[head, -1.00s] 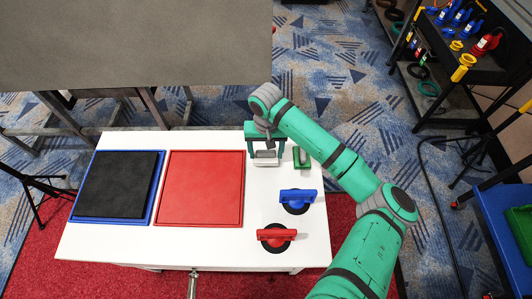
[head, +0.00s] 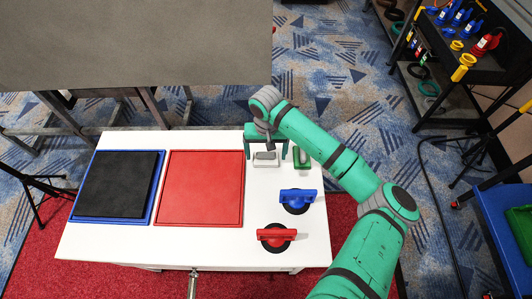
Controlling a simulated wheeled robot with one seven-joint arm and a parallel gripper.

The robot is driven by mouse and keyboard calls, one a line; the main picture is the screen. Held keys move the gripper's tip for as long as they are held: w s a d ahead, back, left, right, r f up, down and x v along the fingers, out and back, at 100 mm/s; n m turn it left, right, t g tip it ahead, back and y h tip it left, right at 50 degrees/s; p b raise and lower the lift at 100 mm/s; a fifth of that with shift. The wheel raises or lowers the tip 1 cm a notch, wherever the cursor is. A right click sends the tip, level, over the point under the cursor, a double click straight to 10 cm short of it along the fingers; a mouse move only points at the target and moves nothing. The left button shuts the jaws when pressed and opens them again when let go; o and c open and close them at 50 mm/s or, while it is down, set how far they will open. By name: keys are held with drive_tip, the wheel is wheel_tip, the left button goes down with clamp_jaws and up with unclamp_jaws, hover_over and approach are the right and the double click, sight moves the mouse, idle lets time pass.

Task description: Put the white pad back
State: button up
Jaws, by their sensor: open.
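The white pad (head: 266,162), with a pale grip on top, sits on the white table near its back edge. My gripper (head: 265,155) is directly over it, pointing down, with its green fingers spread to the left and right of the pad's grip. The gripper is open. The palm and fingers hide part of the far side of the pad. Whether a finger touches the grip cannot be told from this view.
A green pad (head: 302,159) stands close to the right of the gripper. A blue-handled pad (head: 297,201) and a red-handled pad (head: 276,237) stand nearer the front. A red tray (head: 200,187) and a black panel in a blue tray (head: 76,219) lie left.

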sight(266, 153)
wheel_tip(266, 153, up, 12)
drive_tip(key=shift+f, duration=0.15)
idle(0.7)
